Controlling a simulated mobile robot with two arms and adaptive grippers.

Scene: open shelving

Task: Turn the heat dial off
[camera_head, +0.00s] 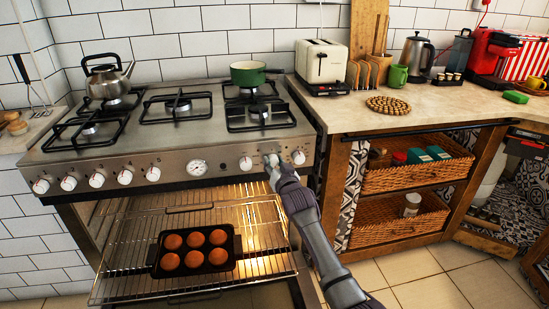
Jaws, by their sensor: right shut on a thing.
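The stove's front panel (220,165) carries a row of white dials. My right gripper (271,163) reaches up from the lower right and is shut on a white heat dial, second from the right end of the row. The gripper covers most of that dial, so its setting cannot be read. Uncovered dials stand on either side of it, a left neighbour (245,163) and the rightmost dial (298,157). My left gripper is not in view.
The oven below is open and lit, with a wire rack (130,225) pulled out. A dark muffin tin (237,256) with several brown muffins sits on it. A kettle (106,77) and green pot (247,73) stand on the hob. Wicker baskets (405,226) fill shelves at right.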

